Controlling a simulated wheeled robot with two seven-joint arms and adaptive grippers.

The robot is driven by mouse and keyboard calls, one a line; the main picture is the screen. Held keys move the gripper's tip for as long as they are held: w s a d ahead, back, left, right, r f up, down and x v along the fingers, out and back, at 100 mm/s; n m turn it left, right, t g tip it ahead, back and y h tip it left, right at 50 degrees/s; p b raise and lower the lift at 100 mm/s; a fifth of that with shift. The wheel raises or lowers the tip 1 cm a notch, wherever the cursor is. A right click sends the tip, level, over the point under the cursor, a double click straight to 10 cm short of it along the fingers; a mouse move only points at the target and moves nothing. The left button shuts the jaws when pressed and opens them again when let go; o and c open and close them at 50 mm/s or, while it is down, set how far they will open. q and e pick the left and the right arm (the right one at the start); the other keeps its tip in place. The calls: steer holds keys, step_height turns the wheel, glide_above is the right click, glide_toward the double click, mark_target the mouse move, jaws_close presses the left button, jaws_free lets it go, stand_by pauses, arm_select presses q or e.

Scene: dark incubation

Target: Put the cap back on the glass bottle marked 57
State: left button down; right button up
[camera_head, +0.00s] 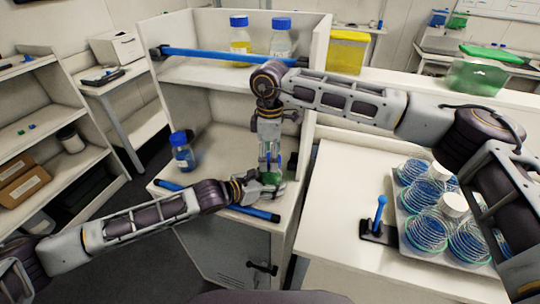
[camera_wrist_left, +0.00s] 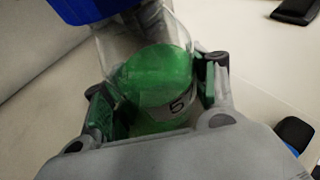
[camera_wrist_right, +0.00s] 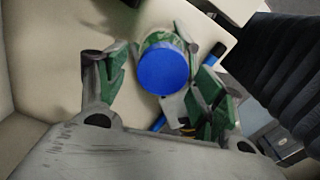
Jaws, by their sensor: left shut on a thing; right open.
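The glass bottle holds green liquid; its label shows a 5 and the rest is hidden in the left wrist view (camera_wrist_left: 152,85). It stands over the cabinet's lower surface in the head view (camera_head: 270,178). My left gripper (camera_head: 255,184) is shut on the bottle's sides. The blue cap (camera_wrist_right: 165,69) sits at the bottle's mouth, and its edge also shows in the left wrist view (camera_wrist_left: 78,8). I cannot tell whether it is screwed down. My right gripper (camera_wrist_right: 163,78) points down from above, open, with its fingers apart on either side of the cap.
A blue-capped bottle (camera_head: 182,153) stands left on the same surface. A yellow bottle (camera_head: 240,40) and a clear bottle (camera_head: 281,42) stand on the shelf above.

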steer(key=shift+r, duration=2)
steer(key=shift+r, duration=0.1)
steer(key=shift+c, duration=0.4)
